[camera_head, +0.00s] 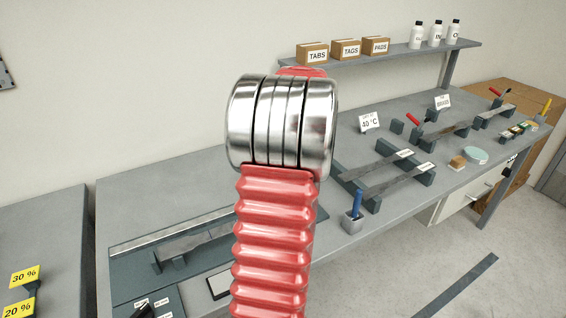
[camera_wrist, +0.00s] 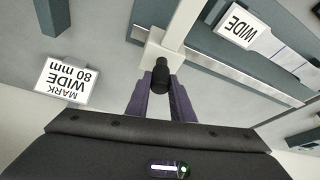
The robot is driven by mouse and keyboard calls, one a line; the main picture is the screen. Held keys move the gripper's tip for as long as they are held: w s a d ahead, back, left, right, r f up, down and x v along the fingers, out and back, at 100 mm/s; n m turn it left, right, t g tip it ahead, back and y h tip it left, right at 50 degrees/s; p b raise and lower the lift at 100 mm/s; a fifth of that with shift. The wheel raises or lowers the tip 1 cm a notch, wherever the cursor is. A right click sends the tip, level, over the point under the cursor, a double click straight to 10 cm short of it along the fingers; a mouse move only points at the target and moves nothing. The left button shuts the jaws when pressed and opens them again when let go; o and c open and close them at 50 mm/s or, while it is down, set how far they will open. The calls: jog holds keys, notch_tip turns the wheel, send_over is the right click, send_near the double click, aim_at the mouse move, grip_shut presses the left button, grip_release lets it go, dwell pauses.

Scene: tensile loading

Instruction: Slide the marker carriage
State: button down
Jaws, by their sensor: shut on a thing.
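In the wrist view, the marker carriage (camera_wrist: 182,28) shows as a pale bar running up out of the picture, with a black knob (camera_wrist: 161,74) at its near end. The two purple fingers of my gripper (camera_wrist: 163,92) are at either side of the knob and shut on it. The bar crosses a bright metal rail (camera_wrist: 225,69). A white card (camera_wrist: 67,81) reading "MARK WIDE 80 mm" stands upside down at left. A "WIDE" label (camera_wrist: 242,26) is at upper right. In the head view my gripper is not clearly seen; my red arm blocks the middle.
In the head view, a dark board with a long metal rail (camera_head: 165,231) lies on the grey bench. To the right are a holder with a blue-handled tool (camera_head: 355,208), raised bars and a "40 °C" sign (camera_head: 370,122). A shelf (camera_head: 372,57) with boxes and bottles is behind.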

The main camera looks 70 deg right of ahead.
jog(key=shift+w, duration=0.1)
jog(key=c, duration=1.5)
grip_release()
jog(key=shift+c, duration=0.2)
jog(key=shift+r, duration=0.15)
jog(key=v, duration=1.3)
jog(key=shift+r, duration=0.15)
jog(key=shift+a, duration=0.15)
